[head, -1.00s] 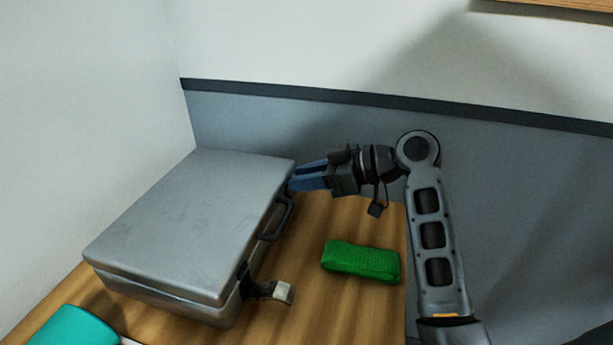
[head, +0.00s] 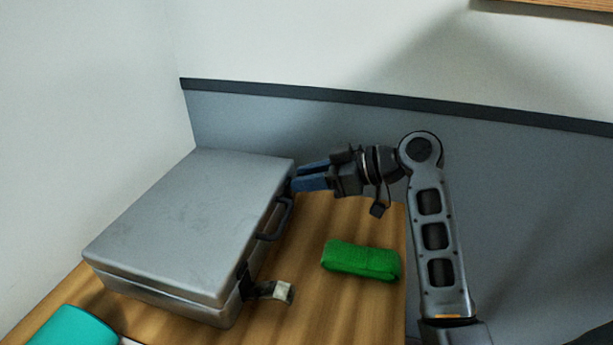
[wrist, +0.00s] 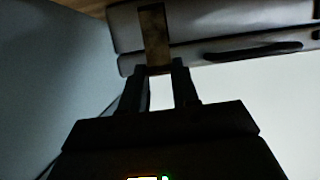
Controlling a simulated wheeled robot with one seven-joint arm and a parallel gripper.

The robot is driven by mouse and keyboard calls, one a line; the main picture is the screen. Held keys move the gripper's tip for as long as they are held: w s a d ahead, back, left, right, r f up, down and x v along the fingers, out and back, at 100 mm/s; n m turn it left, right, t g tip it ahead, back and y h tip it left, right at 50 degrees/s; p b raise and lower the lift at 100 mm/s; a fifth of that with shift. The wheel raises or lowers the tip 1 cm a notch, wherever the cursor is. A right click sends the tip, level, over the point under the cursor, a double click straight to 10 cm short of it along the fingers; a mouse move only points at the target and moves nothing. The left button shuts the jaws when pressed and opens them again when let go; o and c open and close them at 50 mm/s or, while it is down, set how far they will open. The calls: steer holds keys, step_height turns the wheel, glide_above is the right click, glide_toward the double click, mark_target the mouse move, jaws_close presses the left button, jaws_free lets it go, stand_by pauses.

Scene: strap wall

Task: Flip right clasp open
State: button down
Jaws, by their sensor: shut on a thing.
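The grey metal case (head: 185,225) lies closed on a wooden table, with its handle (head: 276,220) on the side facing right. My gripper (head: 294,180) is at the far end of that side, past the handle. In the wrist view my gripper (wrist: 160,72) is shut on the lower end of the right clasp (wrist: 154,35), a dull brownish strip on the case front. The head view hides this clasp behind my fingers. The other clasp (head: 270,290), at the near end, sticks out from the case with a pale end piece.
A green block-like object (head: 361,261) lies on the table (head: 330,305) right of the case. A teal object (head: 72,328) is at the near left. A grey wall with a dark strip (head: 400,108) stands close behind the case and my arm.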

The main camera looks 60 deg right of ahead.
steer(key=shift+s+d+f, duration=0.25)
steer(key=shift+s+f, duration=0.35)
steer(key=shift+s+d+f, duration=0.2)
steer(key=shift+s+f, duration=0.35)
steer(key=shift+s, duration=0.05)
steer(key=shift+s+d+f+b, duration=0.2)
steer(key=shift+s+f+b, duration=0.4)
steer(key=shift+f, duration=0.3)
steer(key=c, duration=0.9)
jaws_free()
steer(key=shift+w+r, duration=0.1)
steer(key=shift+o, duration=0.3)
steer(key=shift+r, duration=0.1)
steer(key=shift+s+r, duration=0.1)
steer(key=shift+s, duration=0.1)
steer(key=v, duration=0.7)
steer(key=shift+s+d, duration=0.1)
steer(key=shift+s, duration=0.05)
